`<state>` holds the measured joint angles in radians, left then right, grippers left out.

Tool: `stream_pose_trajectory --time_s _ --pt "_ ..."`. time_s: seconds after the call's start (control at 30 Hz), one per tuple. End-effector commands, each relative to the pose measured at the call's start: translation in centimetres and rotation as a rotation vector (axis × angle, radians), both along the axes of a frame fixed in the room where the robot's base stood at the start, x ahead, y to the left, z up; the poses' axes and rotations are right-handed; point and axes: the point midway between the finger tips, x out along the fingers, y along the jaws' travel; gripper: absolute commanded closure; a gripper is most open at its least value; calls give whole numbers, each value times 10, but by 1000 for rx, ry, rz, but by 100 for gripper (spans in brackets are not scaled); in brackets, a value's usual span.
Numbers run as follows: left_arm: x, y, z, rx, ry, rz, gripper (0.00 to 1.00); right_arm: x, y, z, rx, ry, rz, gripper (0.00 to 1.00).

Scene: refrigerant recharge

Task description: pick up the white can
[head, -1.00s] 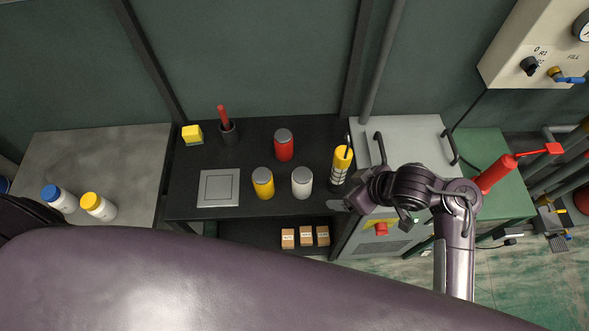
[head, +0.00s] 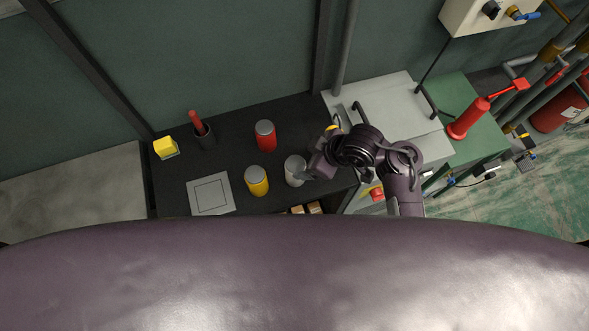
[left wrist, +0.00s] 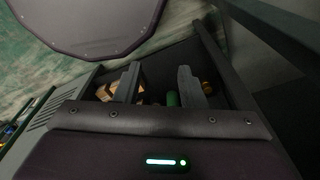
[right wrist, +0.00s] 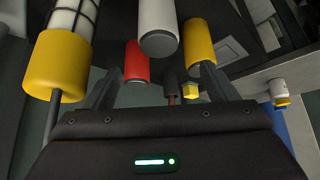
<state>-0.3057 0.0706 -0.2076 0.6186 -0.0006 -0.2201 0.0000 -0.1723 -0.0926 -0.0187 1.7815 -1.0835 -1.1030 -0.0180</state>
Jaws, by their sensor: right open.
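The white can (head: 294,168) stands upright on the black table, right of the yellow can (head: 256,181) and nearer than the red can (head: 265,135). My right gripper (head: 310,174) is open, close beside the white can on its right; the head view does not settle whether they touch. In the right wrist view the white can (right wrist: 158,28) shows beyond and between the spread fingers (right wrist: 161,88), with nothing gripped. My left gripper (left wrist: 158,78) shows only in its wrist view, with its fingers apart and empty, facing a shelf with small boxes (left wrist: 118,88).
A grey square plate (head: 211,194), a yellow block (head: 165,147) and a dark cup (head: 203,135) with a red handle are on the table's left. In the right wrist view a yellow-ended banded cylinder (right wrist: 56,66) is close to the left finger. A grey-topped cabinet (head: 400,108) adjoins on the right.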

Motion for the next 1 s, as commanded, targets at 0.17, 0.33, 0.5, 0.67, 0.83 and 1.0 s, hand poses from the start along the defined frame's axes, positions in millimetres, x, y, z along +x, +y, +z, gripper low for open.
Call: stream_pose_trajectory --time_s 0.17,0.33,0.5,0.67,0.83,1.0 --pt "4 18 -2 22 -5 4 64 2 5 -32 1 2 1 21" --pt "6 18 -3 23 -7 6 64 6 11 -44 1 1 0 21" --pt "6 12 -3 14 -7 7 64 10 20 -56 2 2 0 21" --pt "6 5 1 6 -7 8 64 16 31 -74 2 2 2 21" --pt "7 4 3 5 -9 5 64 19 36 -85 1 0 0 21" --pt "7 5 2 6 -9 4 64 19 36 -86 1 0 0 21"
